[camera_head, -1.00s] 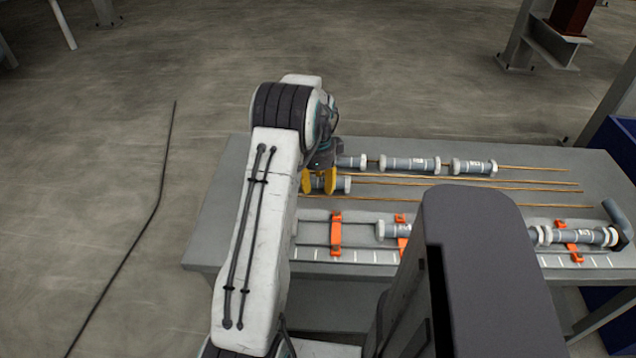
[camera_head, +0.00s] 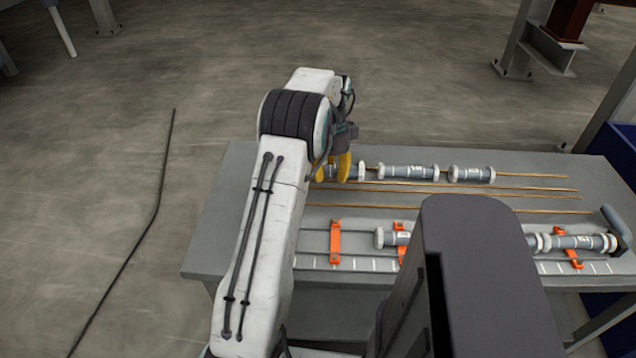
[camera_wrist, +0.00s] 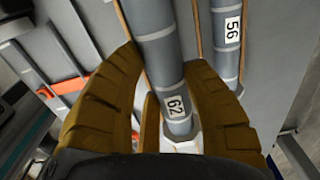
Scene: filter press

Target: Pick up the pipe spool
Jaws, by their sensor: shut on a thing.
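In the head view my gripper (camera_head: 334,174) is above the left part of the table, fingers down, and largely hides the held spool. A second spool, labelled 56 (camera_wrist: 228,50), lies to the right in the wrist view.
The grey table (camera_head: 225,220) carries several thin copper rods (camera_head: 450,190). More spools (camera_head: 408,172) lie in the back row. A front rack holds orange clamps (camera_head: 335,242) and spools (camera_head: 585,242). A blue bin (camera_head: 618,150) stands at the right. The table's left end is clear.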

